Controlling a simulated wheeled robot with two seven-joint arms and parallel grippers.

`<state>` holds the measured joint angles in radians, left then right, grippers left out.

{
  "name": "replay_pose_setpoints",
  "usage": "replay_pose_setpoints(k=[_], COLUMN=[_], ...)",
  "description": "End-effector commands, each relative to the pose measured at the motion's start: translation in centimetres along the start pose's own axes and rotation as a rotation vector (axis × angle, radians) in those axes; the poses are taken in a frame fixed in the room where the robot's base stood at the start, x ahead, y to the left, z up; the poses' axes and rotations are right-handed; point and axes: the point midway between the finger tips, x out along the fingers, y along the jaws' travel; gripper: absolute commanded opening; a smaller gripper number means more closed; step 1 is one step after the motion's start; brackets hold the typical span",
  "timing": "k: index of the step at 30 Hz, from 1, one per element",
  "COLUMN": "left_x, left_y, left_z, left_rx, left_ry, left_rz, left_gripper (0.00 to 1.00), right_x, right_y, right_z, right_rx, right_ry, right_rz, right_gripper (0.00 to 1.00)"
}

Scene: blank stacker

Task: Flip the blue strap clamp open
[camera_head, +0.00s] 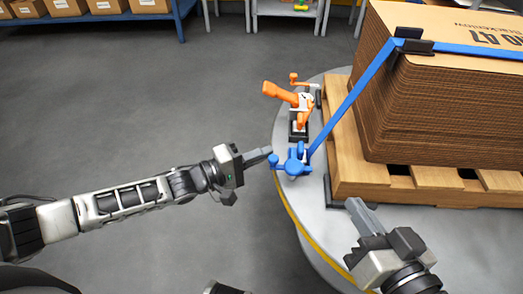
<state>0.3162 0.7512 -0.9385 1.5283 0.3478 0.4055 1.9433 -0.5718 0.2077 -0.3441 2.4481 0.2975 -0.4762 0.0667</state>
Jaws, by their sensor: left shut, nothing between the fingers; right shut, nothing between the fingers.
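The blue strap clamp (295,162) sits near the left edge of the round grey table, with a small knob at its left end. A blue strap (349,97) runs from it up to the top corner of the cardboard stack. My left gripper (268,150) is shut and empty, its fingertips right by the clamp's left end; I cannot tell whether they touch it. My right gripper (351,203) is shut and empty over the table, to the lower right of the clamp, near the pallet's front edge. Whether the clamp is closed is too small to tell.
A stack of cardboard sheets (430,110) stands on a wooden pallet (360,170) at the right. An orange device (285,94) stands just behind the clamp. The table (310,205) has a yellow edge. A blue shelf (110,17) with boxes is at the back; the floor at left is clear.

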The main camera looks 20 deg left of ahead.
Motion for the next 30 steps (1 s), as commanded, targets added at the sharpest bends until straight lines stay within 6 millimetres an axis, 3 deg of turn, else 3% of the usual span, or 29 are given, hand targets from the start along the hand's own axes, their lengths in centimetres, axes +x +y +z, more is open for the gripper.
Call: replay_pose_setpoints(k=[11, 20, 26, 30], left_x=[-0.3, -0.6, -0.9, -1.3], left_y=[0.2, 0.2, 0.4, 0.4], left_z=[0.4, 0.7, 1.0, 1.0], left_rx=[-0.004, -0.005, -0.011, -0.013], left_ry=[0.060, 0.122, 0.212, 0.314], left_rz=[0.001, 0.001, 0.000, 0.000], left_gripper=[0.00, 0.00, 0.00, 0.00], right_x=[-0.3, -0.6, -1.0, -1.2], right_y=[0.6, 0.7, 0.9, 1.5], right_z=[0.9, 0.6, 0.7, 1.9], right_rx=[-0.060, -0.102, -0.144, -0.141], right_ry=[-0.058, -0.077, -0.121, -0.201], right_rz=[0.032, 0.054, 0.079, 0.100], right_gripper=[0.00, 0.00, 0.00, 0.00])
